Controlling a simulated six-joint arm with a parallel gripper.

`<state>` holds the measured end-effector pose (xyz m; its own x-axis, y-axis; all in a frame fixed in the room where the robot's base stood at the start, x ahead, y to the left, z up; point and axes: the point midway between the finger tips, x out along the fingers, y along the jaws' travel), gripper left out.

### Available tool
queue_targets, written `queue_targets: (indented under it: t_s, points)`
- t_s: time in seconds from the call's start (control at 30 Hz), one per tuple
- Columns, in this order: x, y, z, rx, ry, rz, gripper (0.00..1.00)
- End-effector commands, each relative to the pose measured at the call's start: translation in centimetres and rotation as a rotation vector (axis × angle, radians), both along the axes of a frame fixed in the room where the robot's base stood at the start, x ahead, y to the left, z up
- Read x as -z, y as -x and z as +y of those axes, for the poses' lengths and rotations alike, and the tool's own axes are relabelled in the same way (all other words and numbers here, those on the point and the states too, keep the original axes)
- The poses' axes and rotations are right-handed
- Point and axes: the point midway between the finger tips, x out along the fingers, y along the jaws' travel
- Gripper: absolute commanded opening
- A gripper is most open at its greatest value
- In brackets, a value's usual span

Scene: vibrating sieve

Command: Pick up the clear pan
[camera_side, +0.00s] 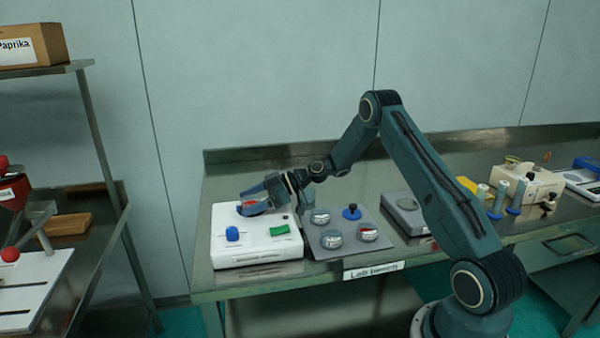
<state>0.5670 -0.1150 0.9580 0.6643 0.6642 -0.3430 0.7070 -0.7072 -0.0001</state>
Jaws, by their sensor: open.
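My gripper (250,199) is open and reaches down over the back of the white sieve machine (254,258). A small round piece with some red on it shows between or just below the fingers; the fingers partly hide it, and I cannot tell whether they touch it. I cannot tell which is the clear pan.
A blue-knobbed piece (352,212) stands on the grey plate. A grey scale (404,212) and a cream machine (527,185) with blue-ended handles are farther right on the steel bench (283,161). A separate shelf stands at the left.

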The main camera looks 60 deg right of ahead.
Motion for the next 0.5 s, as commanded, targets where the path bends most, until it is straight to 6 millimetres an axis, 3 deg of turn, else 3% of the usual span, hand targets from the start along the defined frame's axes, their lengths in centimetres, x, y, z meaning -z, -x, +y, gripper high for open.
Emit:
queue_targets:
  t_s: [0.1, 0.33, 0.5]
  points:
    - [0.0, 0.01, 0.0, 0.0, 0.0, 0.0, 0.74]
    - [-0.01, 0.02, -0.01, 0.0, 0.0, 0.0, 0.29]
    - [-0.03, 0.02, 0.0, 0.0, 0.0, 0.0, 0.25]
